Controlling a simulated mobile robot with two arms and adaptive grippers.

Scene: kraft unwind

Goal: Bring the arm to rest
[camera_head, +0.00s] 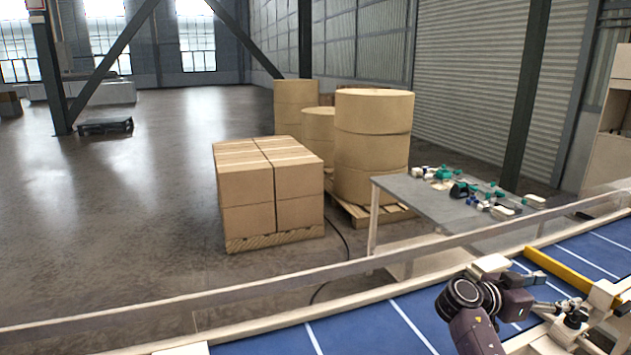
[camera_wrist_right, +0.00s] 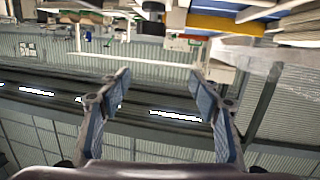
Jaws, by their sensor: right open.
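My right gripper (camera_head: 548,292) is at the lower right in the head view, over the blue conveyor belt (camera_head: 366,330). Its fingers point to the right. In the right wrist view, the two fingers of the right gripper (camera_wrist_right: 160,85) stand wide apart with nothing between them. That view looks upside down, with the wall below and equipment along the top. My left arm and gripper are in neither view.
A yellow bar (camera_head: 570,270) and pale fittings lie close to the right gripper. A pale rail (camera_head: 250,287) runs along the belt. Beyond are a grey table (camera_head: 410,187) with small parts, stacked cartons (camera_head: 248,190) and large paper rolls (camera_head: 373,150). Open floor lies left.

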